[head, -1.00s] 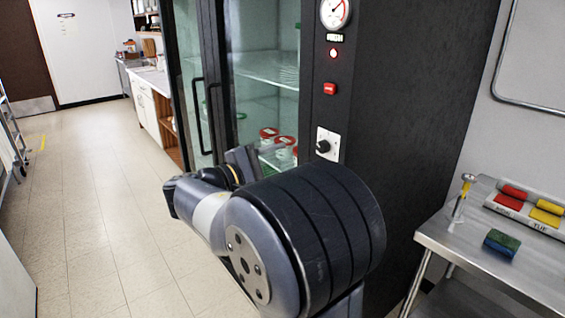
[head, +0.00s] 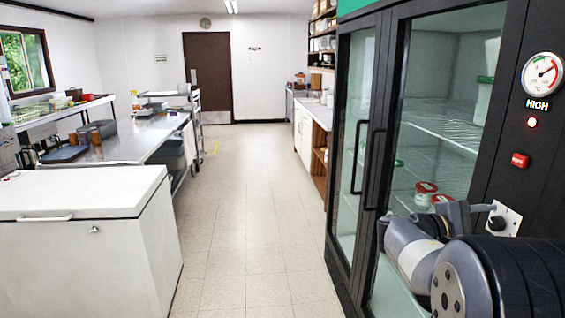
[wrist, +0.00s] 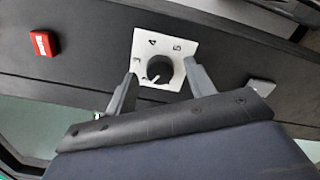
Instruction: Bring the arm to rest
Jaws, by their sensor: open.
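My gripper (wrist: 160,92) is open in the wrist view, its two fingers apart on either side of a black dial knob (wrist: 160,69). The knob sits on a white numbered plate (wrist: 180,45) on the dark fridge frame, and nothing is held. I cannot tell how close the fingertips are to the plate. In the head view my arm fills the lower right and its end is beside the dial plate (head: 507,215), partly hiding it.
The glass-door fridge (head: 340,200) stands at right, with a gauge (head: 542,75), a red light and a red switch (head: 519,160). A white chest freezer (head: 90,230) stands at left. The floor aisle (head: 250,220) between them is clear.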

